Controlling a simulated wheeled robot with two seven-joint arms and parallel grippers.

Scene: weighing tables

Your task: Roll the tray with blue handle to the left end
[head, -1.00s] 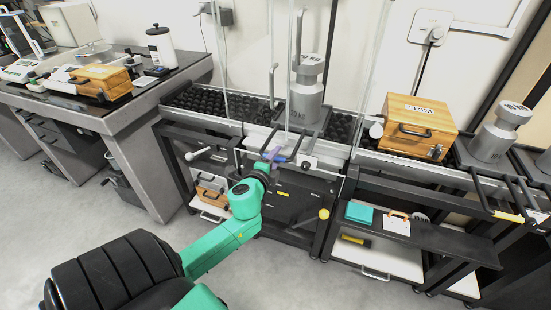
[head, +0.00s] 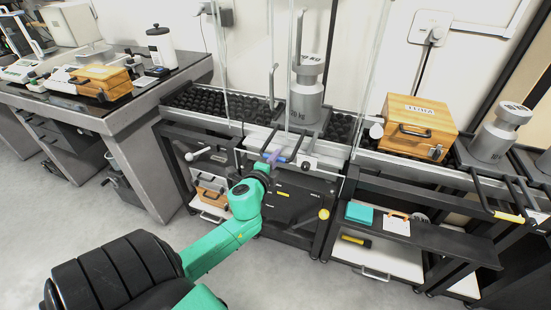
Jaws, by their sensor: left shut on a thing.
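A dark tray (head: 321,123) bears a big grey cylinder weight (head: 306,98) on the roller table, right of the middle of its roller bed. The tray's blue handle (head: 279,158) sticks out over the front rail. My left gripper (head: 271,158) is shut on the blue handle; its fingers are small and partly hidden by my wrist. My right gripper is out of view.
Black rollers (head: 218,103) lie bare left of the tray to the left end. Clear upright panels stand around the weight. A wooden case (head: 415,125) and another weight (head: 493,135) stand to the right. A stone bench (head: 150,108) stands at left.

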